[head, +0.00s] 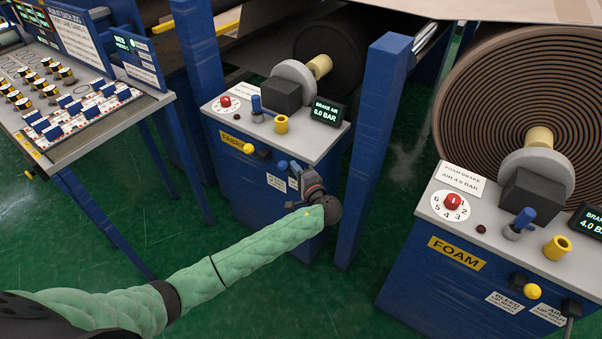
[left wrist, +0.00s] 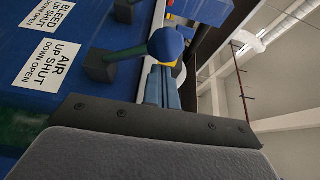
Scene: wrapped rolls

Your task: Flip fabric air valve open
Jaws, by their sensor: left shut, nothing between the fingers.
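The fabric air valve has a blue ball knob (head: 282,165) on the front of the blue fabric stand (head: 228,165). In the left wrist view the blue ball (left wrist: 166,45) sits on a lever from a dark base (left wrist: 98,66), beside a white label (left wrist: 52,66) reading AIR, up shut, down open. The lever runs from its base toward the stand's top edge. My left gripper (head: 301,178) is just in front of the valve, shut and empty. Its blue fingers (left wrist: 164,86) are close to the ball; whether they touch is unclear. My right gripper is not in view.
A yellow bleed knob (head: 249,149) is left of the air valve. The fabric brake display (head: 327,111) reads 0.0 bar. A blue post (head: 372,140) stands close right of my gripper. The foam stand (head: 435,285) is at right, a control desk (head: 85,125) at left.

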